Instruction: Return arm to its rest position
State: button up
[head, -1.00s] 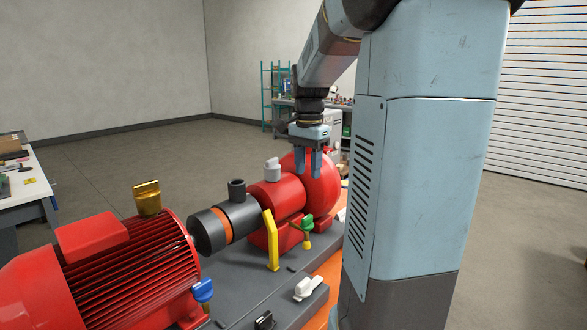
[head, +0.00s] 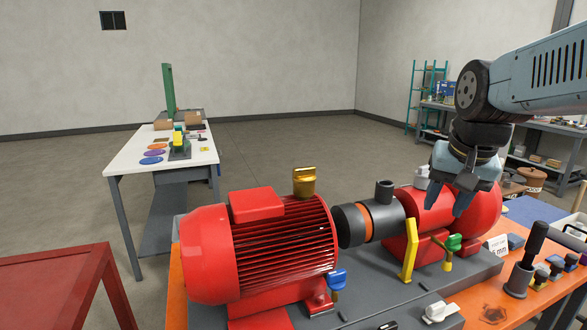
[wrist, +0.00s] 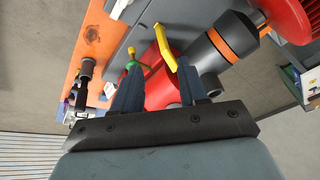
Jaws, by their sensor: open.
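My gripper (head: 450,190) hangs from the arm at the right of the head view, fingers pointing down and spread apart with nothing between them. In that view it overlaps the red pump (head: 485,208); the gap between them cannot be judged. In the wrist view my gripper (wrist: 160,95) shows two separate dark fingers. Beyond them are a yellow bracket (wrist: 166,46), a green-handled part (wrist: 131,65) and the dark coupling (wrist: 222,45).
A red motor (head: 265,250) stands on the grey skid plate (head: 385,295). A red table (head: 50,275) is at lower left, a white bench (head: 130,155) behind it. Shelving (head: 425,90) stands at the back right. Open floor lies between.

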jog(key=s+a+f+n+t, duration=0.1)
jog(key=s+a+f+n, duration=0.1)
jog(key=s+a+n, duration=0.1)
jog(key=shift+s+a+n+t, duration=0.4)
jog(key=shift+s+n, duration=0.3)
jog(key=shift+s, duration=0.55)
